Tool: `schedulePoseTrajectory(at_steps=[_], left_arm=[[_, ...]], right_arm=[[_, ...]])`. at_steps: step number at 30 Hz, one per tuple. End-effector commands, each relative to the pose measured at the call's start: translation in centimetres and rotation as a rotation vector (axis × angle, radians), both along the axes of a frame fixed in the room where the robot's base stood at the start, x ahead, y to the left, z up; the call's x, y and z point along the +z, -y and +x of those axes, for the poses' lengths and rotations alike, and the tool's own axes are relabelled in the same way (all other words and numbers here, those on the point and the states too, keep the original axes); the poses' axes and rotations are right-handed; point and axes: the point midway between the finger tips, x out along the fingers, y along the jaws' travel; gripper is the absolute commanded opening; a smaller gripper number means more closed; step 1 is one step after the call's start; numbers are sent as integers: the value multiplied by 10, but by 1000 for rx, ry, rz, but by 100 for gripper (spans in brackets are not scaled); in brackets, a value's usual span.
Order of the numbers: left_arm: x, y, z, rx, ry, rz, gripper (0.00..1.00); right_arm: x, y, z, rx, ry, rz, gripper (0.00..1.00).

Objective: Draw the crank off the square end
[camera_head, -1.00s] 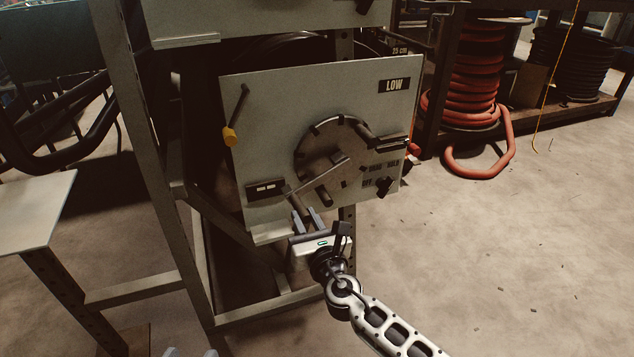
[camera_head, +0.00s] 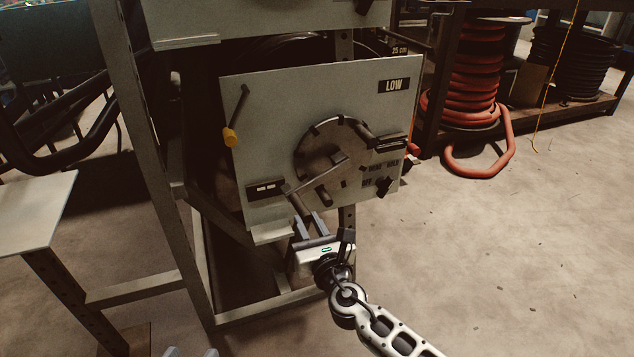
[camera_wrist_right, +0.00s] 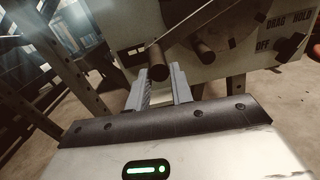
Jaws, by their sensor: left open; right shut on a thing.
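The dark grey crank (camera_head: 313,174) shows on the front of the pale panel. Its arm slants from the round hub down to the left, and its round grip (camera_head: 301,205) points down and out. The square end is hidden behind the crank's upper end. My right gripper (camera_head: 311,221) is below the panel, with its fingers shut on the grip. In the right wrist view, the end of the grip (camera_wrist_right: 158,73) shows between the fingertips (camera_wrist_right: 162,78). Only the two fingertips of my left gripper (camera_head: 190,352) show at the bottom edge, apart and empty.
A steel frame post (camera_head: 150,150) stands at left.

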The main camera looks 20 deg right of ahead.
Motion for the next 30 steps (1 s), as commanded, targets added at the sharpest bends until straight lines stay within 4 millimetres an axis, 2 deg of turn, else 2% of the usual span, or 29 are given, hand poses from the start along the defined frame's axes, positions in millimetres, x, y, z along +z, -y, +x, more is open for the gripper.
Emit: schedulePoseTrajectory(at_steps=[1,15,27,30], left_arm=[[0,0,0,0,-1,0,46],[1,0,0,0,-2,0,46],[2,0,-1,0,-1,0,46],[2,0,-1,0,-1,0,46]], right_arm=[[-14,-2,-9,4,-28,-3,0],[-13,-2,-22,6,-27,-1,0],[-10,-1,-23,2,-20,-1,0],[-9,0,-23,2,-19,-1,23]])
